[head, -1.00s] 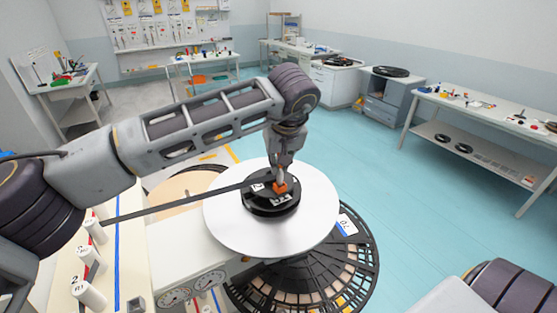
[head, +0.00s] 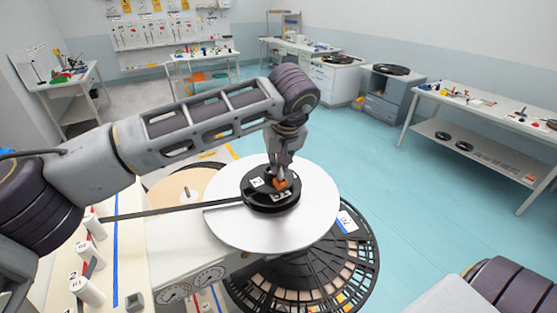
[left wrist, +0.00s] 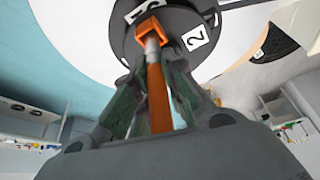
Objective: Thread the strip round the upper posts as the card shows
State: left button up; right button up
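A dark flat strip (head: 170,211) runs from the white posts at the left to the side of a black hub (head: 270,200) in the middle. The posts show as a near post (head: 90,293), a middle post (head: 90,257) and a far post (head: 96,228); my left arm partly hides that area. My left gripper (head: 281,178) is over the hub. In the left wrist view its fingers (left wrist: 157,85) close around an upright orange handle (left wrist: 158,105), above an orange block (left wrist: 151,31) on the hub. The right gripper is out of view. I cannot make out the card.
The hub sits on a round white disc (head: 315,215). Below it is a black slotted wheel (head: 352,262), and a tan disc (head: 172,188) lies behind the strip. Dials (head: 208,279) face the front. A side bench (head: 480,115) stands right; the blue floor (head: 400,190) is clear.

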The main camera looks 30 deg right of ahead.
pick_arm(q)
jog(key=o, duration=0.5)
jog(key=shift+o, duration=0.2)
jog(key=v, duration=1.2)
jog(key=shift+s+f, duration=0.1)
dwell(0.5)
